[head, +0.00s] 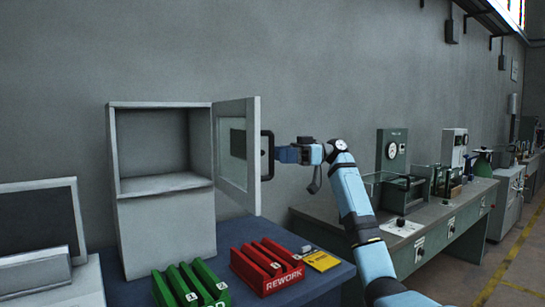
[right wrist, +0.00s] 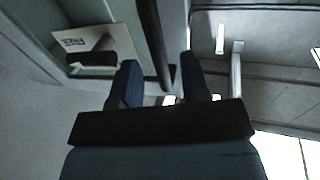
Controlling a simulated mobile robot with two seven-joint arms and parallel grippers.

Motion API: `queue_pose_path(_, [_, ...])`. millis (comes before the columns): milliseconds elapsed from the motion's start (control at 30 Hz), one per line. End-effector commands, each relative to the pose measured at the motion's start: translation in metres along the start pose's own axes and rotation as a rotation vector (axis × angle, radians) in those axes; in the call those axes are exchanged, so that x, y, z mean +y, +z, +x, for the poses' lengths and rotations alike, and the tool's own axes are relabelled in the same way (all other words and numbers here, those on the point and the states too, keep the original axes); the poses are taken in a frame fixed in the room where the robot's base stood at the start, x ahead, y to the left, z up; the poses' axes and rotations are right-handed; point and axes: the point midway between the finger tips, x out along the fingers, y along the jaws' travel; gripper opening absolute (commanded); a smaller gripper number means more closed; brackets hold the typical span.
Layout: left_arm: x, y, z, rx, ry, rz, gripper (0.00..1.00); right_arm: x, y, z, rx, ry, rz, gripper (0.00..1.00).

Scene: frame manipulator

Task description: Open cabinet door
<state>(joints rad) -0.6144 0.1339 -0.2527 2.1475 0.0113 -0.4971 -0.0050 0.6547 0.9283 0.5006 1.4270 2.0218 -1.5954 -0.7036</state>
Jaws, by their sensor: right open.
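The grey cabinet (head: 165,225) stands on the blue table in the head view. Its upper compartment is visible and looks empty. The cabinet door (head: 252,110) is swung open at the right side, standing out from the front. A black handle (head: 268,134) is on the door's outer face. My right gripper (head: 279,155) is at the handle, reaching it from the right. In the right wrist view, a dark bar that looks like the handle (right wrist: 153,40) runs between the two separated fingers of the gripper (right wrist: 160,82). Contact cannot be told. My left gripper is not in view.
A green rack (head: 190,287) and a red "REWORK" rack (head: 267,266) stand on the blue table (head: 232,232) below the door, beside a yellow card (head: 322,261). A monitor (head: 40,225) is at left. A workbench with instruments (head: 440,215) is at right.

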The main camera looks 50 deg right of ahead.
Motion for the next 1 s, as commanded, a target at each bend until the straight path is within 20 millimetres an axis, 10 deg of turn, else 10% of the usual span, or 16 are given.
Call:
queue_pose_path(433, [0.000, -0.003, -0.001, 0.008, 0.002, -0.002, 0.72, 0.000, 0.000, -0.092, 0.000, 0.002, 0.001, 0.42])
queue_pose_path(1000, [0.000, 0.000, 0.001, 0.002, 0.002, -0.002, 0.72, 0.000, 0.000, -0.105, -0.001, 0.001, 0.000, 0.42])
